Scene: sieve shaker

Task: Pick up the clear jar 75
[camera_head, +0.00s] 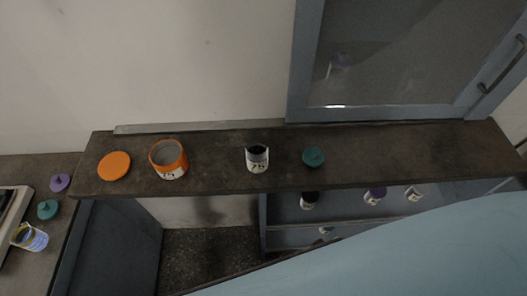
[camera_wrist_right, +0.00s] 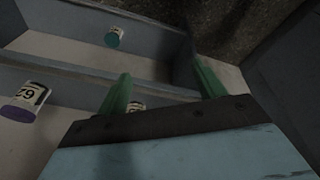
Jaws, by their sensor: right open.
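The clear jar 75 (camera_head: 257,158) stands upright on the dark shelf top (camera_head: 220,174), near its middle. It has a white label reading 75 and dark contents or a dark opening at its top. My right gripper (camera_wrist_right: 165,85) shows in the right wrist view with its two green fingers spread apart. Nothing is between the fingertips; a small labelled jar (camera_wrist_right: 136,106) shows behind the left finger. Jar 75 is not seen in the right wrist view. In the head view a pale blue arm part of mine covers the lower right. My left gripper is not in view.
A glass-doored cabinet (camera_head: 400,60) stands behind. Several labelled jars, including a purple-lidded one (camera_head: 375,194), stand on the lower shelf.

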